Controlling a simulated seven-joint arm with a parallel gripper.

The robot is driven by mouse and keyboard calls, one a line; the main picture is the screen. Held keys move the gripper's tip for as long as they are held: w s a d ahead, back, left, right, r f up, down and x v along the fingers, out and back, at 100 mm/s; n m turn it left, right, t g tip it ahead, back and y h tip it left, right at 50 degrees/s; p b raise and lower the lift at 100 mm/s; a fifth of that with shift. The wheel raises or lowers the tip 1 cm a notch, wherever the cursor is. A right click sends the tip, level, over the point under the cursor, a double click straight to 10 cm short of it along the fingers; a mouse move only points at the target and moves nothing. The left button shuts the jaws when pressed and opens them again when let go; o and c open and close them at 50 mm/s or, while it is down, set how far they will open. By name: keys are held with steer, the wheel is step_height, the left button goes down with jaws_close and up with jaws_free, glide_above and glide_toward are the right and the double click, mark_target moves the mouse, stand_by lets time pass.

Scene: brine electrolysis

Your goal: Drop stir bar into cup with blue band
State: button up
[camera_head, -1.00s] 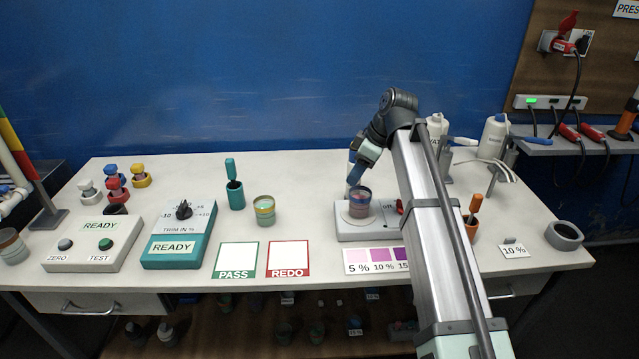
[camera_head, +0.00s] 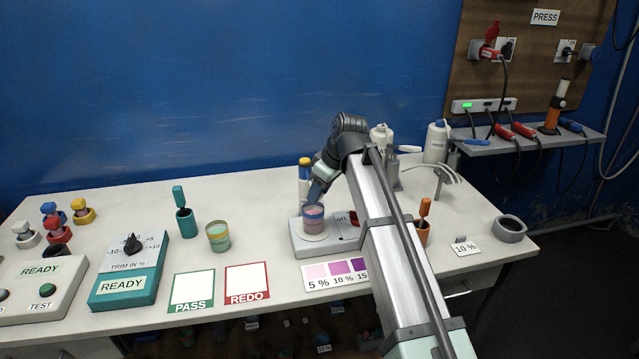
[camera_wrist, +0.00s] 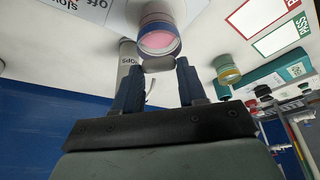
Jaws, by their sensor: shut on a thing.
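In the head view my gripper (camera_head: 314,196) is at the cup's rim, and the held piece is too small to make out.
The stirrer (camera_head: 298,248) has a red switch. A green-and-yellow banded cup (camera_head: 218,243) stands to the left. The PASS card (camera_head: 192,290) and REDO card (camera_head: 247,281) lie in front.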

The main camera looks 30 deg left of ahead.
mark_target(321, 196)
steer(key=shift+f, duration=1.55)
steer(key=o, duration=1.1)
steer(key=shift+r, duration=0.1)
steer(key=v, duration=1.3)
steer(key=shift+r, duration=0.3)
steer(key=shift+d, duration=0.1)
